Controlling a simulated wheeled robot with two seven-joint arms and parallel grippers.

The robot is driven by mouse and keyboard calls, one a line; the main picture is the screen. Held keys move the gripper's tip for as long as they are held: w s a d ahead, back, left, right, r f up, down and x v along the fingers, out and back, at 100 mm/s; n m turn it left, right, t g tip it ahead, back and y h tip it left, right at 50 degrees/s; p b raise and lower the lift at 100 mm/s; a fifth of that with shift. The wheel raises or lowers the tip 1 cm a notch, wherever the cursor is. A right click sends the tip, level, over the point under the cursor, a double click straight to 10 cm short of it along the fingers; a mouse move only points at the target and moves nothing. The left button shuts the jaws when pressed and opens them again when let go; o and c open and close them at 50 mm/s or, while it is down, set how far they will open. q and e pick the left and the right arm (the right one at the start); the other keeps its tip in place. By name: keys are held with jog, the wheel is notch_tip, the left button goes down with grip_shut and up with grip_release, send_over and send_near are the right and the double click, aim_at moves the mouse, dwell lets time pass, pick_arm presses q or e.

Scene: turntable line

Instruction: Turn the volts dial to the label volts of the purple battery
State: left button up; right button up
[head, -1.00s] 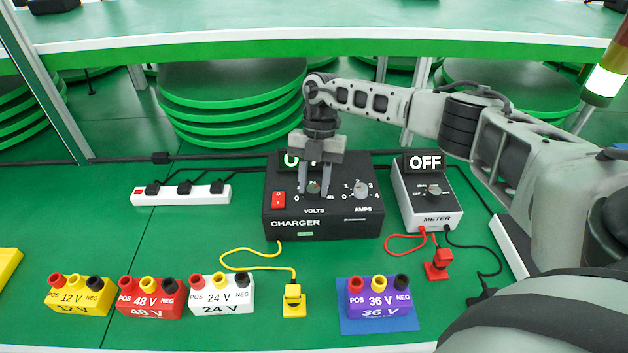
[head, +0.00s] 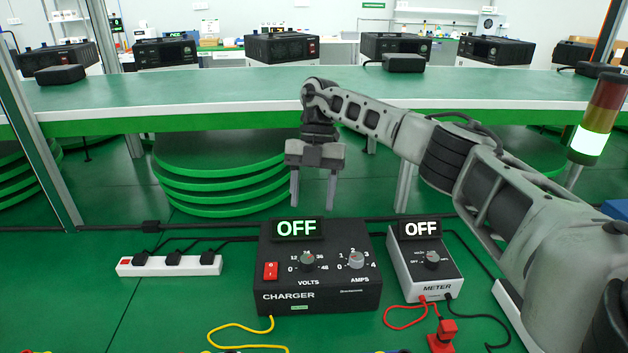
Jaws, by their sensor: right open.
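The charger (head: 340,296) is a black box on the green table, with its display reading OFF. Its volts dial (head: 307,260) is a dark knob with marks from 0 to 48 around it; its exact pointing is too small to read. My right gripper (head: 313,204) is open and empty, fingers pointing down, above and behind the charger's display in the picture and apart from the dial. The purple battery is out of view below the bottom edge, except perhaps terminal tops. My left gripper is not in view.
The amps dial (head: 355,260) and red switch (head: 270,270) flank the volts dial. A meter (head: 425,272) reading OFF stands right of the charger. A white power strip (head: 170,265) lies left. Yellow (head: 245,328) and red (head: 400,318) cables lie in front.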

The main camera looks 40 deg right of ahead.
jog(key=shift+v, duration=2.05)
